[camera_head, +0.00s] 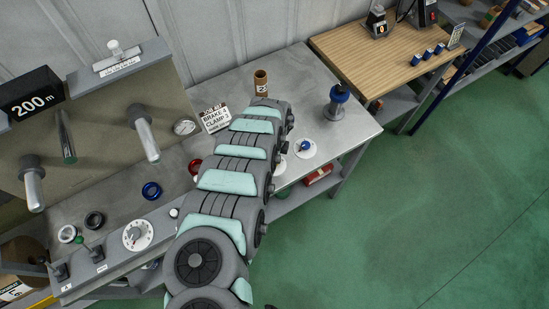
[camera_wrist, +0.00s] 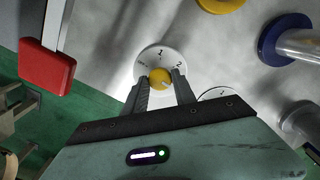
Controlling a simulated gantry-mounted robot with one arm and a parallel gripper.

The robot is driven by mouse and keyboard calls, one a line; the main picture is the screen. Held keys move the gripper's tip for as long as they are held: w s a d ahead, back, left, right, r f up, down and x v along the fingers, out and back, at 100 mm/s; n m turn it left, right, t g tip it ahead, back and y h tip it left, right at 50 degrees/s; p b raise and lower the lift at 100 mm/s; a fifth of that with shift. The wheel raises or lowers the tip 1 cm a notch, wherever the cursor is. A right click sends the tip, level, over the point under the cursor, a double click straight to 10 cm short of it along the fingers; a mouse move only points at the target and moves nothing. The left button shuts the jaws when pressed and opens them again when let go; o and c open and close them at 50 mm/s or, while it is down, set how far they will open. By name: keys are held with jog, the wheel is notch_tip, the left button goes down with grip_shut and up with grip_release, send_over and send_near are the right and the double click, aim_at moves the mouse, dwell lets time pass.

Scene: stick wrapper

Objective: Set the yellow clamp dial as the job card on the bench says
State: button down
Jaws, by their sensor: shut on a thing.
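The yellow clamp dial (camera_wrist: 160,78) shows in the wrist view as a round yellow knob on a white plate (camera_wrist: 153,56). A small light mark shows on the knob's lower right. The job card (camera_head: 215,119) stands on the bench in the head view and appears to read "BRAKE 4, CLAMP 3". My arm hides the gripper and the yellow knob there.
A white dial with a blue knob (camera_head: 305,147) and a blue-topped post (camera_head: 338,101) stand right of my arm. Another white dial (camera_head: 138,235) is at left. A red object (camera_wrist: 46,67) shows in the wrist view.

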jog(key=c, duration=1)
grip_release()
jog(key=shift+r+p, duration=0.35)
jog(key=shift+r, duration=5.05)
